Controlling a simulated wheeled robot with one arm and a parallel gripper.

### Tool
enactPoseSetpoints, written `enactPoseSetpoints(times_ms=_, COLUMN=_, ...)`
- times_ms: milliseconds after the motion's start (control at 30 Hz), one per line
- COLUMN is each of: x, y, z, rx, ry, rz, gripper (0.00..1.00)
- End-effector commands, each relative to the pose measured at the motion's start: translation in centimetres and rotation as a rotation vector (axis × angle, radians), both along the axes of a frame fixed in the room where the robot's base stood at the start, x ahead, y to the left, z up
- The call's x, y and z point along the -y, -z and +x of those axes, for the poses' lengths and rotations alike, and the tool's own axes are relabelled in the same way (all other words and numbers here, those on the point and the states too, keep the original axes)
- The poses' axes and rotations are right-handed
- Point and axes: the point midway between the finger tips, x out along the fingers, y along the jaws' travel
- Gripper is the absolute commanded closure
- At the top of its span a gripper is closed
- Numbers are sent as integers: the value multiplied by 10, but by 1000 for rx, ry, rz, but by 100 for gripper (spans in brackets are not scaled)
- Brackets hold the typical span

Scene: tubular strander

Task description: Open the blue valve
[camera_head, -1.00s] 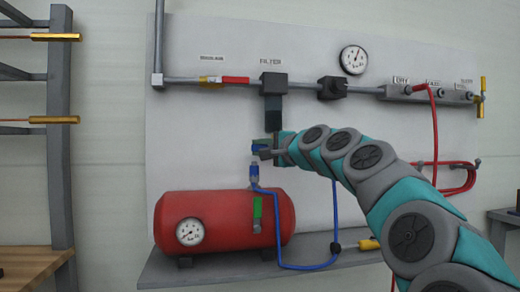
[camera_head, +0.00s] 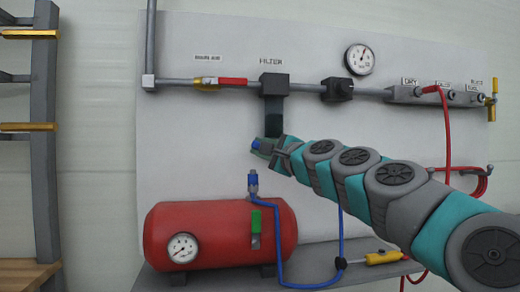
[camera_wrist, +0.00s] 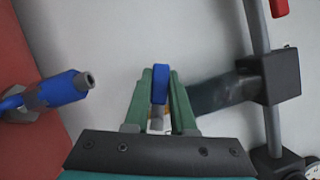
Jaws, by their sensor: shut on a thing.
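My gripper (camera_head: 262,146) is in front of the wall board, below the filter and above the red tank. Its green fingers (camera_wrist: 161,100) are shut on a narrow blue piece, which I take for the blue valve's handle (camera_wrist: 160,84). The handle's blue end (camera_head: 255,144) also shows at the fingertips in the head view. A small pale and brass-coloured part shows below it between the fingers. The valve's body and mounting are mostly hidden, so I cannot tell how far it is turned.
A blue hose connector (camera_head: 253,184) stands free below my gripper, close on the left in the wrist view (camera_wrist: 62,90). The filter (camera_head: 274,86) hangs from the pipe above.

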Motion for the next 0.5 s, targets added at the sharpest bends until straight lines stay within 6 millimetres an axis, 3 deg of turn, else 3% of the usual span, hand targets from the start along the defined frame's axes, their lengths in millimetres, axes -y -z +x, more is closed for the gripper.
enactPoseSetpoints(times_ms=500, x=4, y=-8, z=2, rx=-71, ry=-3, rz=235, gripper=100)
